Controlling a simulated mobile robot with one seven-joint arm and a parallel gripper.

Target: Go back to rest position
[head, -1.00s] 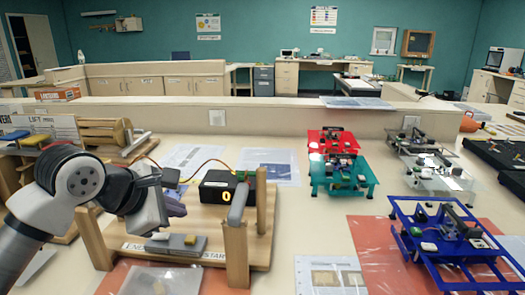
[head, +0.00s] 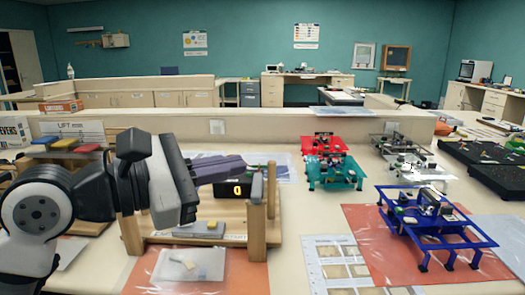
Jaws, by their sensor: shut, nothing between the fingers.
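My gripper (head: 238,166) is at the left in the head view, on my arm, which comes in from the lower left. It points right, its dark fingers are together, and nothing shows between them. It is raised in front of a wooden stand with two posts (head: 257,228) and hides part of it. A black box with a yellow digit display (head: 237,189) sits on the stand, just below and behind the fingertips. I cannot tell whether they touch.
A blue frame (head: 440,236) stands on a red mat at the right. Red (head: 322,141), teal (head: 334,171) and pale (head: 412,160) frames stand behind it. A clear bag (head: 189,265) lies in front of the stand. Colored blocks (head: 68,147) are at the left.

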